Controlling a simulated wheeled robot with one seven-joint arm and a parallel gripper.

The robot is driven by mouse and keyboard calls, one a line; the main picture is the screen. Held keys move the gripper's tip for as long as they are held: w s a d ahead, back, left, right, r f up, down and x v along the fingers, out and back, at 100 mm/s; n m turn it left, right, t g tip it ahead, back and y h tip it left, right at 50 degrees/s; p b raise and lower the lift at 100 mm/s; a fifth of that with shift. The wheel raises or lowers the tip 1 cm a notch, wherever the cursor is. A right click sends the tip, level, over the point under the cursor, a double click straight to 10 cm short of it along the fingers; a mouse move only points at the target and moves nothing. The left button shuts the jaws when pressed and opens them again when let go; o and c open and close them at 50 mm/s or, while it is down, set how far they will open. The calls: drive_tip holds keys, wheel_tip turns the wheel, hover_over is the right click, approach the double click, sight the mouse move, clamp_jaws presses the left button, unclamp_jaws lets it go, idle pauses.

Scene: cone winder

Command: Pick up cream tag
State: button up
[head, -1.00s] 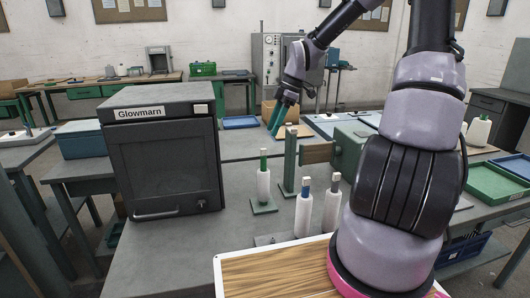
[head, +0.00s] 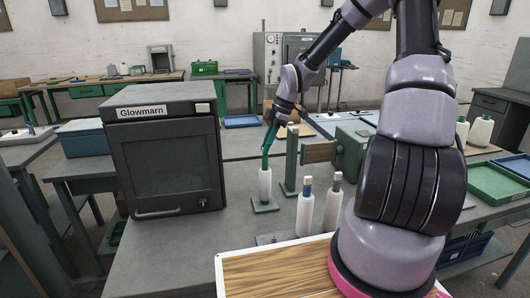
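I cannot make out a cream tag for certain. A small pale square (head: 203,108) shows on the front of the dark Glowmarn cabinet (head: 165,165), at its upper right. My gripper (head: 266,150), with teal fingers, points down at the top of a white spool (head: 265,183) on a green base. The spool's green tip lies right at the fingertips, and I cannot tell whether they touch. The fingers overlap from this angle, so their gap is hidden. Whatever lies behind my gripper and arm is hidden.
Two more white spools (head: 304,215) stand nearer, right of the first. A green post (head: 292,158) and green machine block (head: 352,150) stand close right of my gripper. A wood-topped board (head: 270,275) lies in front. Bare grey tabletop (head: 215,235) is left of the spools.

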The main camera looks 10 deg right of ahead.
drive_tip(key=shift+r, duration=0.1)
clamp_jaws()
drive_tip(key=shift+r, duration=0.4)
wheel_tip(320, 180, up, 12)
idle(0.3)
